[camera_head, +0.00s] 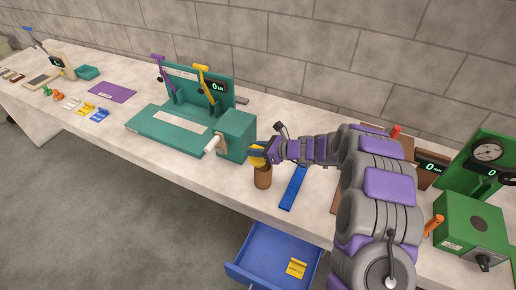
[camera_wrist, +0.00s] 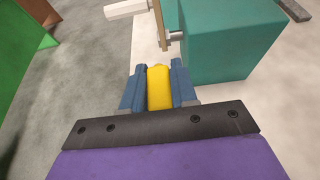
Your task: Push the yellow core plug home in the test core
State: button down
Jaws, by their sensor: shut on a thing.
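My gripper (camera_head: 258,156) is shut on the yellow core plug (camera_wrist: 159,87), which sits between its two blue fingers in the wrist view. In the head view the yellow plug (camera_head: 257,152) shows at the fingers, right over the top of a brown upright cylinder (camera_head: 263,178), which looks like the test core. The core stands on the bench near its front edge. The fingers hide the core's top, so I cannot tell how deep the plug sits in it. The core does not show clearly in the wrist view.
A teal machine (camera_head: 237,135) with a white-handled crank (camera_head: 212,144) stands just left of my gripper. A blue strip (camera_head: 294,187) lies to the right. An open blue drawer (camera_head: 270,262) juts out below the bench (camera_head: 215,183). Green gauge equipment (camera_head: 470,222) stands far right.

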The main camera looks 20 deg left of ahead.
jog(key=shift+d, duration=0.8)
jog(key=shift+a+f, duration=0.3)
jog(key=shift+f, duration=0.15)
jog(key=shift+a, duration=0.4)
jog(key=shift+d+r, duration=0.15)
jog(key=shift+r, duration=0.2)
jog(key=shift+d+r, duration=0.15)
jog(key=shift+d, duration=0.15)
jog(key=shift+a, duration=0.2)
